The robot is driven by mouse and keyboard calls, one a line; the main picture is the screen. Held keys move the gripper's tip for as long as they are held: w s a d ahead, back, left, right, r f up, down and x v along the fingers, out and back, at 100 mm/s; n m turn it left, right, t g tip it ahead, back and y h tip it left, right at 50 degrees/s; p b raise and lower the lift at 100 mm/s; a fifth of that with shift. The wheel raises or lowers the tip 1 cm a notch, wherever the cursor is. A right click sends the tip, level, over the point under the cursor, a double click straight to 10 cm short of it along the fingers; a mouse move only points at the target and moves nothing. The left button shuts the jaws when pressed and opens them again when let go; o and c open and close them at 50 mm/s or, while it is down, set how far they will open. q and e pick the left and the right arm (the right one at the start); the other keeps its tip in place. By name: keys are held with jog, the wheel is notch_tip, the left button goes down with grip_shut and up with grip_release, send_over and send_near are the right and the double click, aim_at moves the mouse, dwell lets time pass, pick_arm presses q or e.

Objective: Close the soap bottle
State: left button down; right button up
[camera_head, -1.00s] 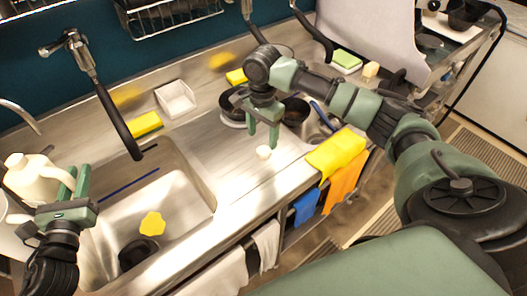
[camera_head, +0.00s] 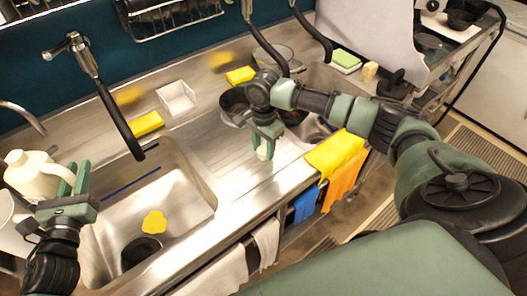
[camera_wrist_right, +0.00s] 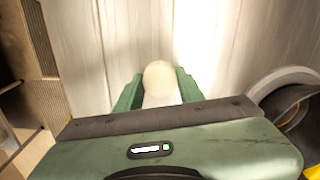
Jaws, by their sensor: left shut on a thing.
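The soap bottle (camera_head: 32,176) is a cream, jug-like bottle with a handle, at the left beside the sink. My left gripper (camera_head: 74,180) is shut on its handle side; the fingers hide part of it. A small white rounded piece, which looks like the bottle's cap (camera_head: 264,152), stands on the steel counter right of the sink. My right gripper (camera_head: 265,142) is pointed down over it, fingers open on either side. In the right wrist view the cap (camera_wrist_right: 160,77) lies between the two green fingers, with slight gaps visible.
The sink (camera_head: 185,195) holds a yellow cloth (camera_head: 154,222). Dark pans (camera_head: 234,104) stand just behind my right gripper. A white square dish (camera_head: 177,97), yellow sponges (camera_head: 147,123) and a tap (camera_head: 110,100) are further back. A yellow cloth (camera_head: 335,153) hangs at the counter's front edge.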

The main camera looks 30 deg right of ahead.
aim_at(263, 150)
pick_arm(q)
jog(key=shift+r, duration=0.1)
pick_arm(e)
grip_shut()
